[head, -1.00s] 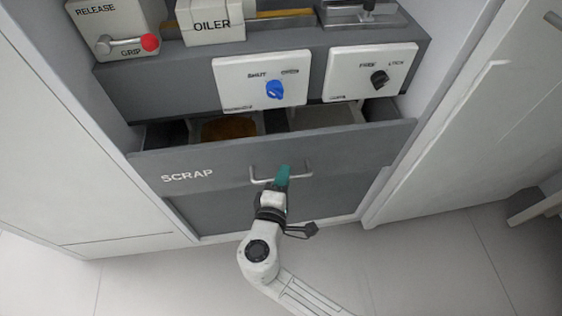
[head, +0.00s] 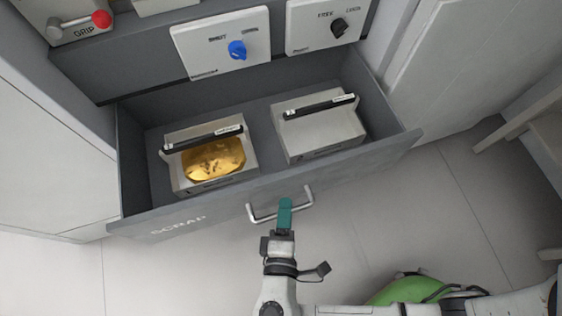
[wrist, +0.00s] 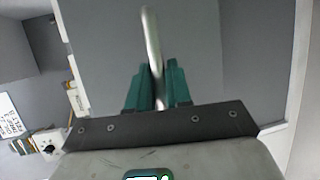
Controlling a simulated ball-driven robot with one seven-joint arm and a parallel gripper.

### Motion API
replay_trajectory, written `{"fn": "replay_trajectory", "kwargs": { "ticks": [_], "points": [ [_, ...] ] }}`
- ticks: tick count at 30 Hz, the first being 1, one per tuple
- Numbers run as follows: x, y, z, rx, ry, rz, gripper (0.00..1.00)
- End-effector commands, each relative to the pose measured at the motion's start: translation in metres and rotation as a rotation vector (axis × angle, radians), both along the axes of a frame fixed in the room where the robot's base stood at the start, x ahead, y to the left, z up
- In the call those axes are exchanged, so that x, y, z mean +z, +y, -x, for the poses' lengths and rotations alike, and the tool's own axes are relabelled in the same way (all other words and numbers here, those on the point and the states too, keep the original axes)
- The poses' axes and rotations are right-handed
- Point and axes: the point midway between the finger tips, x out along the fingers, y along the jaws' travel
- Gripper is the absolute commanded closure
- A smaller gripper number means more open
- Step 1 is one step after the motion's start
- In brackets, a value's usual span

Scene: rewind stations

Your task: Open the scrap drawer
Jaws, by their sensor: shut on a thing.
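The grey scrap drawer (head: 330,172) stands pulled out from the cabinet in the head view, with its inside showing from above. Its front carries the word SCRAP at the left and a pale bar handle (head: 262,217). My gripper (head: 285,203) has green fingers and is at the middle of the handle. In the wrist view the handle (wrist: 150,40) runs between the two green fingers (wrist: 158,88), which are shut on it.
Inside the drawer are a bin with a gold-coloured content (head: 214,158) and a second pale bin (head: 318,128). Panels with a blue knob (head: 237,50) and a black knob (head: 339,28) are above. Pale floor (head: 450,190) lies clear at the right.

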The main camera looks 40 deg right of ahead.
Motion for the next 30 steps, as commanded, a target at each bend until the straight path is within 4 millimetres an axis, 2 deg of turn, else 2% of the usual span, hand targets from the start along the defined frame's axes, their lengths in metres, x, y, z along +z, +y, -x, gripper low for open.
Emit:
{"fn": "replay_trajectory", "kwargs": {
  "ticks": [13,14,20,30],
  "points": [
    [-0.0009,0.0012,0.0044,0.000,0.001,0.000,1.00],
    [-0.0009,0.0012,0.0044,0.000,0.001,0.000,0.80],
    [-0.0007,0.0012,0.0042,0.000,0.001,0.000,0.61],
    [0.0008,0.0051,0.0076,0.001,0.001,-0.001,0.60]
  ]
}}
